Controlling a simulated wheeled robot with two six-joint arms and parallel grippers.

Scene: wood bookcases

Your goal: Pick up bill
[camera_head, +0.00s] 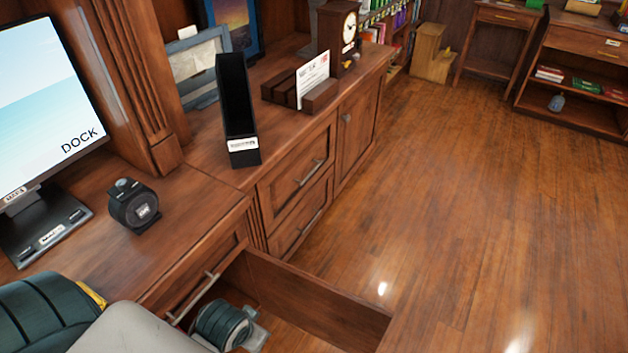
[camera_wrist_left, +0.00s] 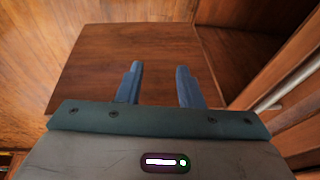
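A white paper with printed text and a small red mark (camera_head: 313,78), which looks like the bill, stands upright in a dark wooden holder (camera_head: 320,97) on the cabinet top. My left gripper (camera_wrist_left: 158,82) is open in the left wrist view, its two blue fingers apart with nothing between them, over a brown wooden surface (camera_wrist_left: 110,55). In the head view my left arm reaches from the lower left towards the open drawer; its fingertips are hidden there. No paper shows in the left wrist view. My right gripper is not in view.
An open drawer (camera_head: 318,297) juts out from the desk. A black upright file holder (camera_head: 236,105), a black round device (camera_head: 134,205), a monitor (camera_head: 45,110) and a clock (camera_head: 340,36) stand on the furniture. The wooden floor (camera_head: 480,220) at right is clear.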

